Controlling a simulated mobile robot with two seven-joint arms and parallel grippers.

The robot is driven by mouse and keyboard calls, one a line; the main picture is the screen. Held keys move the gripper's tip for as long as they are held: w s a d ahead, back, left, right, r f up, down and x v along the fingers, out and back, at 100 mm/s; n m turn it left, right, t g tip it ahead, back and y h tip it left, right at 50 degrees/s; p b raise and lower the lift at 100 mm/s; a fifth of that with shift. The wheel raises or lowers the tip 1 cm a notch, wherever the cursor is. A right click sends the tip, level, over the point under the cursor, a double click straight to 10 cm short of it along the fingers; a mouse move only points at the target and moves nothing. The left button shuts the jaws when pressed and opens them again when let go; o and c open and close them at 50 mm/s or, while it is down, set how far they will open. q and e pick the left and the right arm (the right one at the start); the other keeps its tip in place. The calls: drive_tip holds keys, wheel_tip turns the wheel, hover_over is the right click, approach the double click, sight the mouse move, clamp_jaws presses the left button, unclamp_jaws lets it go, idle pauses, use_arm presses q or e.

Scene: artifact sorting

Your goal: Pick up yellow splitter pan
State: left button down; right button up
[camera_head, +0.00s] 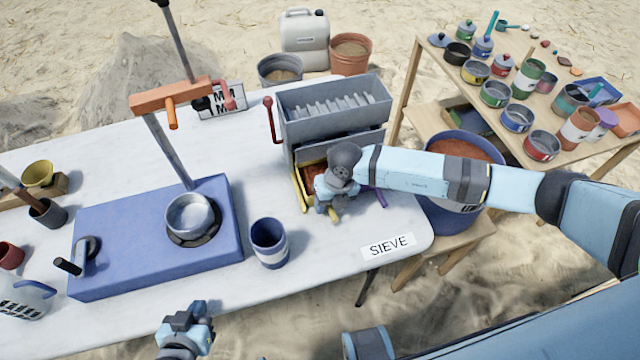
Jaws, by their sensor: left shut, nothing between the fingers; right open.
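The yellow splitter pan (299,191) sits at the lower left of the grey splitter box (335,111) on the white table. Its yellow left edge shows, and reddish-brown material lies behind it; my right gripper and wrist hide much of the rest. My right gripper (331,209) is open, pointing down at the front of the splitter, right beside the pan; whether it touches the pan I cannot tell. My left gripper (196,318) is shut and empty, low in front of the table's front edge.
A purple pan edge (380,197) shows right of my wrist. A dark blue cup (269,243) and a blue sieve base (150,262) with a metal bowl (189,214) stand to the left. A "SIEVE" label (389,247) lies near the table's right corner. Blue bucket (455,212) stands right.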

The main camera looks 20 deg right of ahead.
drive_tip(key=shift+f, duration=0.35)
clamp_jaws()
drive_tip(key=shift+r, duration=0.1)
